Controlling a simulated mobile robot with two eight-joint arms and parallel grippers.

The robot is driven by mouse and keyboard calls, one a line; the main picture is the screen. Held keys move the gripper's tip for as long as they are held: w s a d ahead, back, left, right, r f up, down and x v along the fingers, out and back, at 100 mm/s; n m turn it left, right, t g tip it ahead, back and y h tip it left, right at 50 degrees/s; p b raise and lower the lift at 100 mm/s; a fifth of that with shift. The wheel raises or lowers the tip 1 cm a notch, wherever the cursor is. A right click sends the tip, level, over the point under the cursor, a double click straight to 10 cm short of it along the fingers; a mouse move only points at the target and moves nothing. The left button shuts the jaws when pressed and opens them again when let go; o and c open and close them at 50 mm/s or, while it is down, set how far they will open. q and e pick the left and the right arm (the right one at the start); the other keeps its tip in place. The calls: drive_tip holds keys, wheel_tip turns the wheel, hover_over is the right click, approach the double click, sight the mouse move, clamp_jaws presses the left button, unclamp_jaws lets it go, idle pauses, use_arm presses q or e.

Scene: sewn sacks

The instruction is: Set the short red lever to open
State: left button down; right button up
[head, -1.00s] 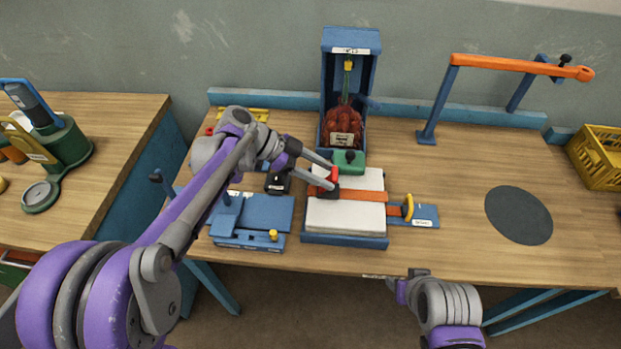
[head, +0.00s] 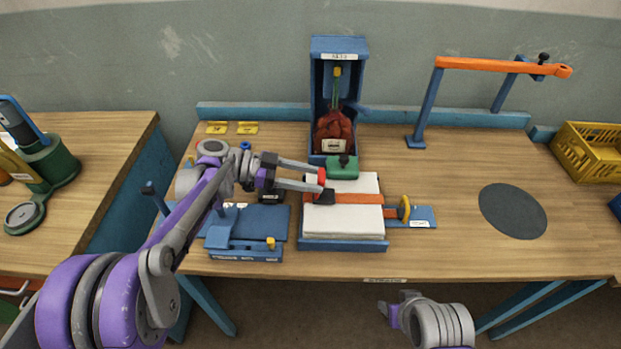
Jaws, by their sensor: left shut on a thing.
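The short red lever (head: 321,178) is small and stands above a dark block (head: 325,197) at the left end of the orange strip (head: 357,198), which crosses the white padded block (head: 342,223). My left gripper (head: 317,186) reaches in from the left and is shut on the lever. The fingers hide part of the lever, so its exact tilt is hard to tell. My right gripper (head: 388,307) is low in front of the bench's front edge, away from the lever. Its fingers are too unclear to read.
Behind the lever are a green block (head: 342,169) and a blue stand (head: 361,75) with a red sack (head: 333,131). A yellow handle (head: 405,207) is to the right. A blue fixture (head: 245,251) is at left. The bench's right is mostly clear around a dark disc (head: 513,210).

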use_arm(q)
drive_tip(key=shift+r, duration=0.15)
drive_tip(key=shift+c, duration=1.4)
unclamp_jaws()
drive_tip(key=v, duration=1)
drive_tip(key=shift+a, duration=0.4)
